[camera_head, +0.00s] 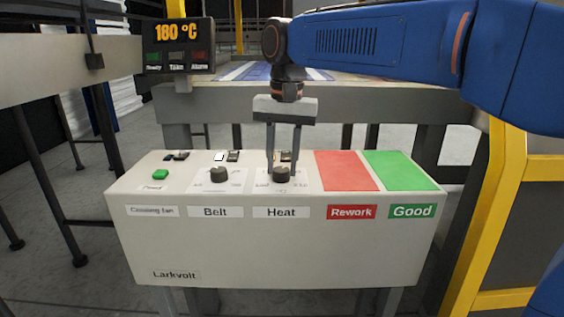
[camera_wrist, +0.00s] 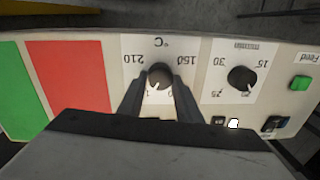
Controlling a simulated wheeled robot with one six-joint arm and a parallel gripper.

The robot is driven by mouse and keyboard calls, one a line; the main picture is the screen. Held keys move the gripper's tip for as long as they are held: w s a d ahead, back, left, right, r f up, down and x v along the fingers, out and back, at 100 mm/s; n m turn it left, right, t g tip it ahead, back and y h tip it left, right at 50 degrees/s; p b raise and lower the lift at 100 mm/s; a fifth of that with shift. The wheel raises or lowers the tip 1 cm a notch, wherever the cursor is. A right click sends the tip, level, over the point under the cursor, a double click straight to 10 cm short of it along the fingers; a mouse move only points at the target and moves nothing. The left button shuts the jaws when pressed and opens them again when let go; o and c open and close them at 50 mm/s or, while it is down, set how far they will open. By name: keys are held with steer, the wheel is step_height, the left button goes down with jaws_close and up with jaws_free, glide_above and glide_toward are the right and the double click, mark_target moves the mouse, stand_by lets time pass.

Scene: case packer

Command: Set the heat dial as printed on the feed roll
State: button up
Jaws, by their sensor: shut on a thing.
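The heat dial (camera_head: 281,174) is a dark round knob on a white scale plate, above the label "Heat" on the control box. My gripper (camera_head: 282,176) points straight down with its two fingers around this knob, shut on it. In the wrist view the heat dial (camera_wrist: 160,76) sits between the fingers, with "210" and "150" upside down on its scale and a pale pointer mark toward the gripper. The display (camera_head: 178,45) at the upper left reads 180 °C. The feed roll and its print cannot be made out in either view.
The belt dial (camera_head: 218,175) is left of the heat dial, with a green feed button (camera_head: 160,174) farther left. Red (camera_head: 347,170) and green (camera_head: 400,170) pads lie to the right. A yellow frame (camera_head: 495,210) stands at the right.

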mark_target(286, 169)
steer(key=shift+m, duration=0.6)
steer(key=o, duration=1)
steer(key=shift+o, duration=0.2)
step_height(286, 169, up, 17)
steer(key=shift+s+d+r, duration=0.15)
steer(key=shift+d+r, duration=0.05)
steer(key=shift+d, duration=0.25)
